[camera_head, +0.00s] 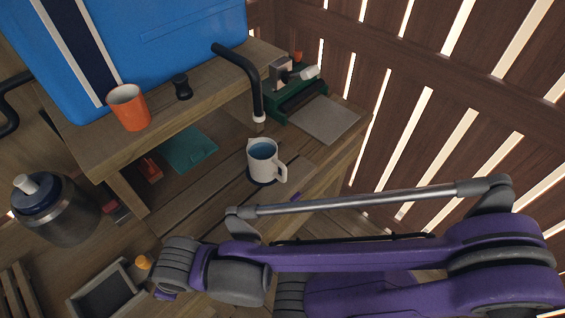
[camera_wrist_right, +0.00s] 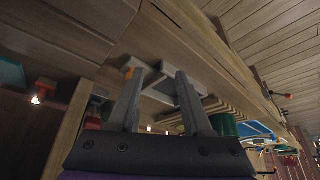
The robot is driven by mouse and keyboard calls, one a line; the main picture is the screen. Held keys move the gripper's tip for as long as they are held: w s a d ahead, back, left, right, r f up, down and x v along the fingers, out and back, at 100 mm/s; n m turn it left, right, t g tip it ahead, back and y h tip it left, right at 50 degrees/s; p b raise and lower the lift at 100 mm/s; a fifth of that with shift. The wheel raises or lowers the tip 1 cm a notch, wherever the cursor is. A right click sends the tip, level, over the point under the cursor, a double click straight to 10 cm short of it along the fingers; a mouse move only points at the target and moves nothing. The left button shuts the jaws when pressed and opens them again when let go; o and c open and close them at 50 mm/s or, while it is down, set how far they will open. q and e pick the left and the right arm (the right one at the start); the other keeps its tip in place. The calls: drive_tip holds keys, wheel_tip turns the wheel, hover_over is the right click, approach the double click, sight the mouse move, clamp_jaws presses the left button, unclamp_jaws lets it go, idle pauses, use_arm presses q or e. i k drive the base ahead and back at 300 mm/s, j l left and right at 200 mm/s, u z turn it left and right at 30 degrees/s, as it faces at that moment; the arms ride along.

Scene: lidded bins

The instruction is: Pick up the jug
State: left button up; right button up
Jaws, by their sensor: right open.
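The jug (camera_head: 263,158) is white with a handle on its right side and a blue inside. It stands upright on a dark round base or mat on the wooden workbench, below the raised shelf. My purple right arm crosses the lower right of the head view, in front of the jug and apart from it. My right gripper (camera_wrist_right: 156,76) is open in the right wrist view, with nothing between its two grey fingers. I cannot make out its fingers in the head view. The jug does not show in the wrist view. My left gripper is not in view.
An orange cup (camera_head: 128,108) and a blue cooler box (camera_head: 180,40) stand on the shelf (camera_head: 205,92). A black curved pipe (camera_head: 245,75) rises behind the jug. A metal canister (camera_head: 55,212) stands left; a grey tray (camera_head: 103,290) lies at lower left. Slatted walls enclose the right side.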

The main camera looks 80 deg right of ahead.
sight(264, 161)
drive_tip(key=z, duration=2.65)
drive_tip(key=u, duration=2.5)
drive_tip(key=k+l+z, duration=0.1)
drive_tip(key=z, duration=0.3)
drive_tip(key=k+l+z, duration=0.1)
drive_tip(key=z, duration=0.3)
drive_tip(key=l+z, duration=0.35)
